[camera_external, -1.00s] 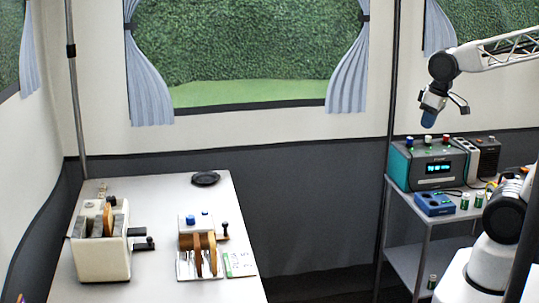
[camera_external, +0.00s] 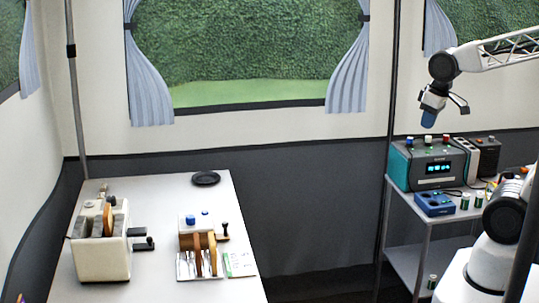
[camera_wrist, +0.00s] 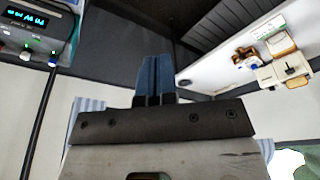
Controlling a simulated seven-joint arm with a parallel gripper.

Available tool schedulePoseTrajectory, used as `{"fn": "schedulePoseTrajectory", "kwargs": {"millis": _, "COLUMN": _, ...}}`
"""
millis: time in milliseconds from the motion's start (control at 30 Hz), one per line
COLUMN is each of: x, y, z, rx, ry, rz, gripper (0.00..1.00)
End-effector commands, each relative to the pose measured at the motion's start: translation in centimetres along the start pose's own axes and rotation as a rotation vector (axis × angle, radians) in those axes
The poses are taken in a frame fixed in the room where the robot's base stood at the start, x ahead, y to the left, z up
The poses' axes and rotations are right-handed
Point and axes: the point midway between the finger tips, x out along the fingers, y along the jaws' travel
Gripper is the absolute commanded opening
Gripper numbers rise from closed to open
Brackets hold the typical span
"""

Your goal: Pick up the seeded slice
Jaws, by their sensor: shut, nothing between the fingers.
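Brown bread slices stand in a rack (camera_external: 186,268) on the left table: one slice (camera_external: 198,252) on the left and another (camera_external: 212,252) beside it. A further brown slice (camera_external: 108,219) stands in the slot of a cream toaster (camera_external: 102,260). I cannot tell from these frames which slice is seeded. My gripper (camera_external: 429,118) is high at the right, far from the slices, above the shelf with the devices. In the wrist view its blue fingers (camera_wrist: 155,76) are together with nothing between them.
The table (camera_external: 150,192) also bears a black plate (camera_external: 206,178) and a green-and-white card (camera_external: 241,264). A shelf (camera_external: 405,200) at the right holds a teal device (camera_external: 430,165), a blue box (camera_external: 434,204) and small green cans (camera_external: 465,201). Open floor lies between table and shelf.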

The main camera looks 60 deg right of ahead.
Motion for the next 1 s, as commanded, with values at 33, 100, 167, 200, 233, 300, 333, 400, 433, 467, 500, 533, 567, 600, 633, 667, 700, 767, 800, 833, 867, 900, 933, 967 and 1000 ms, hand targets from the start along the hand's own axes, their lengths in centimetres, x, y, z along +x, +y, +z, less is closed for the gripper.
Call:
{"fn": "schedulePoseTrajectory", "kwargs": {"millis": 33, "x": 0.0, "y": 0.0, "z": 0.0, "rx": 0.0, "ry": 0.0, "rz": 0.0, "gripper": 0.0}}
{"fn": "schedulePoseTrajectory", "kwargs": {"millis": 100, "x": 0.0, "y": 0.0, "z": 0.0, "rx": 0.0, "ry": 0.0, "rz": 0.0, "gripper": 0.0}}
{"fn": "schedulePoseTrajectory", "kwargs": {"millis": 167, "x": 0.0, "y": 0.0, "z": 0.0, "rx": 0.0, "ry": 0.0, "rz": 0.0, "gripper": 0.0}}
{"fn": "schedulePoseTrajectory", "kwargs": {"millis": 200, "x": 0.0, "y": 0.0, "z": 0.0, "rx": 0.0, "ry": 0.0, "rz": 0.0, "gripper": 0.0}}
{"fn": "schedulePoseTrajectory", "kwargs": {"millis": 233, "x": 0.0, "y": 0.0, "z": 0.0, "rx": 0.0, "ry": 0.0, "rz": 0.0, "gripper": 0.0}}
{"fn": "schedulePoseTrajectory", "kwargs": {"millis": 300, "x": 0.0, "y": 0.0, "z": 0.0, "rx": 0.0, "ry": 0.0, "rz": 0.0, "gripper": 0.0}}
{"fn": "schedulePoseTrajectory", "kwargs": {"millis": 333, "x": 0.0, "y": 0.0, "z": 0.0, "rx": 0.0, "ry": 0.0, "rz": 0.0, "gripper": 0.0}}
{"fn": "schedulePoseTrajectory", "kwargs": {"millis": 400, "x": 0.0, "y": 0.0, "z": 0.0, "rx": 0.0, "ry": 0.0, "rz": 0.0, "gripper": 0.03}}
{"fn": "schedulePoseTrajectory", "kwargs": {"millis": 433, "x": 0.0, "y": 0.0, "z": 0.0, "rx": 0.0, "ry": 0.0, "rz": 0.0, "gripper": 0.08}}
{"fn": "schedulePoseTrajectory", "kwargs": {"millis": 467, "x": 0.0, "y": 0.0, "z": 0.0, "rx": 0.0, "ry": 0.0, "rz": 0.0, "gripper": 0.12}}
{"fn": "schedulePoseTrajectory", "kwargs": {"millis": 500, "x": 0.0, "y": 0.0, "z": 0.0, "rx": 0.0, "ry": 0.0, "rz": 0.0, "gripper": 0.18}}
{"fn": "schedulePoseTrajectory", "kwargs": {"millis": 533, "x": 0.0, "y": 0.0, "z": 0.0, "rx": 0.0, "ry": 0.0, "rz": 0.0, "gripper": 0.23}}
{"fn": "schedulePoseTrajectory", "kwargs": {"millis": 567, "x": 0.0, "y": 0.0, "z": 0.0, "rx": 0.0, "ry": 0.0, "rz": 0.0, "gripper": 0.28}}
{"fn": "schedulePoseTrajectory", "kwargs": {"millis": 600, "x": 0.0, "y": 0.0, "z": 0.0, "rx": 0.0, "ry": 0.0, "rz": 0.0, "gripper": 0.34}}
{"fn": "schedulePoseTrajectory", "kwargs": {"millis": 633, "x": 0.0, "y": 0.0, "z": 0.0, "rx": 0.0, "ry": 0.0, "rz": 0.0, "gripper": 0.38}}
{"fn": "schedulePoseTrajectory", "kwargs": {"millis": 667, "x": 0.0, "y": 0.0, "z": 0.0, "rx": 0.0, "ry": 0.0, "rz": 0.0, "gripper": 0.43}}
{"fn": "schedulePoseTrajectory", "kwargs": {"millis": 700, "x": 0.0, "y": 0.0, "z": 0.0, "rx": 0.0, "ry": 0.0, "rz": 0.0, "gripper": 0.47}}
{"fn": "schedulePoseTrajectory", "kwargs": {"millis": 767, "x": 0.0, "y": 0.0, "z": 0.0, "rx": 0.0, "ry": 0.0, "rz": 0.0, "gripper": 0.47}}
{"fn": "schedulePoseTrajectory", "kwargs": {"millis": 800, "x": 0.0, "y": 0.0, "z": 0.0, "rx": 0.0, "ry": 0.0, "rz": 0.0, "gripper": 0.47}}
{"fn": "schedulePoseTrajectory", "kwargs": {"millis": 833, "x": 0.0, "y": 0.0, "z": 0.0, "rx": 0.0, "ry": 0.0, "rz": 0.0, "gripper": 0.47}}
{"fn": "schedulePoseTrajectory", "kwargs": {"millis": 867, "x": 0.0, "y": 0.0, "z": 0.0, "rx": 0.0, "ry": 0.0, "rz": 0.0, "gripper": 0.47}}
{"fn": "schedulePoseTrajectory", "kwargs": {"millis": 900, "x": 0.0, "y": 0.0, "z": 0.0, "rx": 0.0, "ry": 0.0, "rz": 0.0, "gripper": 0.47}}
{"fn": "schedulePoseTrajectory", "kwargs": {"millis": 933, "x": -0.01, "y": 0.0, "z": -0.01, "rx": 0.0, "ry": 0.0, "rz": 0.0, "gripper": 0.47}}
{"fn": "schedulePoseTrajectory", "kwargs": {"millis": 967, "x": -0.02, "y": -0.01, "z": -0.03, "rx": 0.0, "ry": 0.0, "rz": 0.0, "gripper": 0.47}}
{"fn": "schedulePoseTrajectory", "kwargs": {"millis": 1000, "x": -0.04, "y": -0.02, "z": -0.1, "rx": 0.0, "ry": 0.0, "rz": 0.0, "gripper": 0.47}}
